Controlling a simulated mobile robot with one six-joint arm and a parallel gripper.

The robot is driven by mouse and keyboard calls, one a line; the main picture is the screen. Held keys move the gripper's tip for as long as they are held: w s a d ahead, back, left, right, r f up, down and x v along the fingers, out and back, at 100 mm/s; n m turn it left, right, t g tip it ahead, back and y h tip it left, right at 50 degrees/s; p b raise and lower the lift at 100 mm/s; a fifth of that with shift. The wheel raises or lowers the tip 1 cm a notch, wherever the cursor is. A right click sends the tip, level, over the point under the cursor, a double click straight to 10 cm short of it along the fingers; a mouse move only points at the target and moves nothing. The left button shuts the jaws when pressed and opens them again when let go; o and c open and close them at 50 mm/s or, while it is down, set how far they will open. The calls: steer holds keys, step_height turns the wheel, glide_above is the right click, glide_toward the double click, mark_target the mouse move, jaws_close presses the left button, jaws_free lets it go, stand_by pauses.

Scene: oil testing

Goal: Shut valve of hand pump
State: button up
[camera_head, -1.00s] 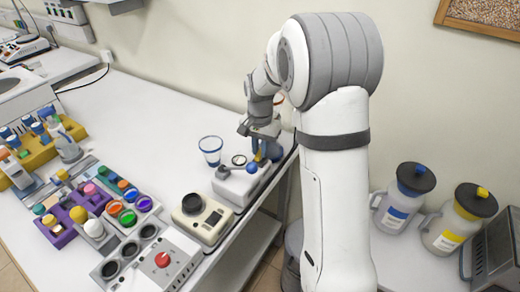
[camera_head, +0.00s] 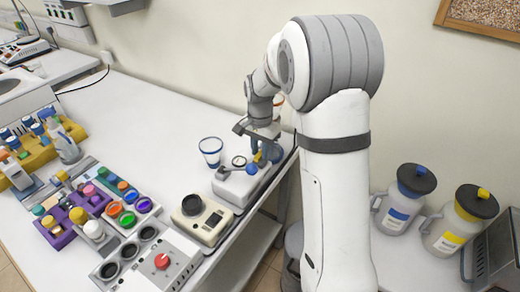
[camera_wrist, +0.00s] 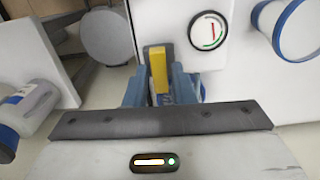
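The hand pump (camera_head: 233,188) is a white box near the table's right edge, with a round gauge and a blue ball (camera_head: 252,168). In the wrist view the gauge (camera_wrist: 208,30) shows a red needle and a green arc. The pump's yellow valve lever (camera_wrist: 158,70) stands at the middle of that view. My gripper (camera_wrist: 160,82) is over the pump with its blue fingers on either side of the lever. The fingers look open, with narrow gaps beside the lever. In the head view my gripper (camera_head: 268,150) partly hides the valve.
A white cup with a blue rim (camera_head: 210,150) stands just left of the pump; its blue rim (camera_wrist: 299,28) shows in the wrist view. A beige device (camera_head: 203,218) sits in front of the pump. Jugs (camera_head: 400,200) stand at the right. The table behind the cup is clear.

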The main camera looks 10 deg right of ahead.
mark_target(260, 154)
steer(key=shift+o, duration=1.4)
steer(key=shift+r, duration=0.1)
step_height(260, 154, up, 8)
steer(key=shift+f, duration=0.2)
steer(key=s+r+n+t, duration=0.1)
steer(key=s+n, duration=0.8)
steer(key=s, duration=1.7)
steer(key=shift+r+t, duration=0.2)
steer(key=shift+t, duration=0.7)
